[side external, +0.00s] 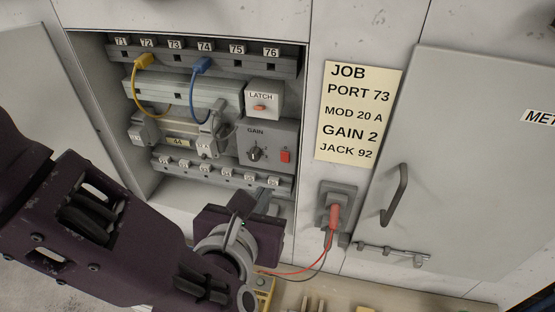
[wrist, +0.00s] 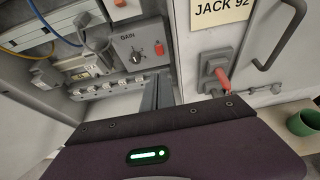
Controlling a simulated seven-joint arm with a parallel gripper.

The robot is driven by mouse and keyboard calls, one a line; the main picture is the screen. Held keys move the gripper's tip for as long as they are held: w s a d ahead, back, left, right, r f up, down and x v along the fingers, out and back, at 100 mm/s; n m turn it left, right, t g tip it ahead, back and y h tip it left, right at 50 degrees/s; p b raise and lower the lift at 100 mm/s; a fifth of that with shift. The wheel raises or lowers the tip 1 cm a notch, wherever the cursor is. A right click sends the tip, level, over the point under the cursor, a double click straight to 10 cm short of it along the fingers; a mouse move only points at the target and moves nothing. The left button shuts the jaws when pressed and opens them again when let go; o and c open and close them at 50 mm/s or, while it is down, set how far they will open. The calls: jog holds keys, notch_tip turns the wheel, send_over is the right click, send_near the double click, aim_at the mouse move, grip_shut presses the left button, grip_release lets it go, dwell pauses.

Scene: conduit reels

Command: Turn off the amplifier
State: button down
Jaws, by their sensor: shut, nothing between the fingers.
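The amplifier is a grey box marked GAIN (side external: 278,135) inside the open cabinet. It carries a dark round knob (side external: 254,153) and a red rocker switch (side external: 285,156) to the knob's right. The wrist view also shows the knob (wrist: 137,57) and the red switch (wrist: 160,48). My gripper (side external: 250,200) is shut and empty, below and in front of the amplifier, by the lower row of ports. Its fingers (wrist: 159,92) point toward the cabinet in the wrist view, apart from the red switch. The switch's on or off position cannot be told.
A LATCH box (side external: 263,99) sits above the amplifier. Yellow (side external: 143,62) and blue (side external: 201,66) cables hang at the left. A wall socket (side external: 337,195) holds a red plug (side external: 334,216). A closed door with a handle (side external: 395,195) is at right. A green cup (wrist: 302,122) stands at right.

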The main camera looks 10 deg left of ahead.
jog(key=shift+d, duration=0.1)
send_near(284, 154)
notch_tip(284, 154, down, 4)
jog(key=w, duration=0.5)
jog(key=shift+w+r, duration=0.1)
jog(key=shift+r, duration=0.2)
jog(key=shift+w+r, duration=0.1)
jog(key=shift+w, duration=0.25)
jog(key=shift+w+r, duration=0.15)
jog(key=shift+w, duration=0.2)
jog(key=shift+s, duration=0.1)
